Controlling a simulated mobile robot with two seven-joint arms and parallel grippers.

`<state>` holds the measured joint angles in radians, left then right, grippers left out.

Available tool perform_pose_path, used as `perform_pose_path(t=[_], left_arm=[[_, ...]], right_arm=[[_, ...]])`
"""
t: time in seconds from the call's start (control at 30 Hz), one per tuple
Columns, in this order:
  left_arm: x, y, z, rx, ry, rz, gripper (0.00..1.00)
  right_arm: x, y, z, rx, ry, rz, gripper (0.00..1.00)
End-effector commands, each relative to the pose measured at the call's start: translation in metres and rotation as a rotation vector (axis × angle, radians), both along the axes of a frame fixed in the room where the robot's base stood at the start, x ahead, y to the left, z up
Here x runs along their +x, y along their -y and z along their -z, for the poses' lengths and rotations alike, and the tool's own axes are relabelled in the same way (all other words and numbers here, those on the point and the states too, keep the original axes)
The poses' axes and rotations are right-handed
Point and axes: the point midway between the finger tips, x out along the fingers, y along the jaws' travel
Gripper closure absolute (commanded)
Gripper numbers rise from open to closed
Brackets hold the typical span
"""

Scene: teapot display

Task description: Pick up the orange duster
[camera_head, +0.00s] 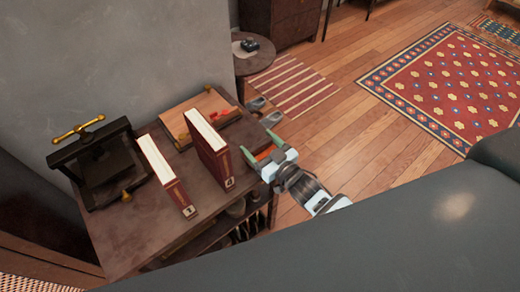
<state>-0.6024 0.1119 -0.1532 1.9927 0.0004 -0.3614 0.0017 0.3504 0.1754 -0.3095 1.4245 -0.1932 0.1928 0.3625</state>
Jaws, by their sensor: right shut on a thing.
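My right gripper (258,146) is at the right edge of the dark side table, beside the right-hand upright book. Its two greenish fingers are shut on the orange duster (264,153). Only a small orange part of the duster shows between the fingers. The rest is hidden by the gripper, and I cannot tell whether it touches the table. My left gripper is not in view.
The dark table (125,240) holds two upright red books (167,177) (208,147), a black press with a brass handle (95,160) and a wooden tray (195,118). A small round table (255,62) stands behind. Wooden floor (340,125) lies open to the right.

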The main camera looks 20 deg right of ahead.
Motion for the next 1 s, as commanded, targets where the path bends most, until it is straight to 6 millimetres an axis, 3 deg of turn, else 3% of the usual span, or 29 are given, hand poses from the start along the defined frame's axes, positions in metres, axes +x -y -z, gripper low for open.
perform_pose_path(t=[0.27, 0.7, 1.0], left_arm=[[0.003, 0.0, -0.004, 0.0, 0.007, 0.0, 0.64], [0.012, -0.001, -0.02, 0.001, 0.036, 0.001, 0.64], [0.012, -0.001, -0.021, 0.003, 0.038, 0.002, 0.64]], right_arm=[[0.001, 0.001, -0.015, -0.001, 0.005, 0.0, 0.46], [0.001, 0.0, -0.09, -0.001, 0.006, -0.001, 0.46], [0.0, 0.0, -0.1, 0.001, 0.0, 0.0, 0.46]])
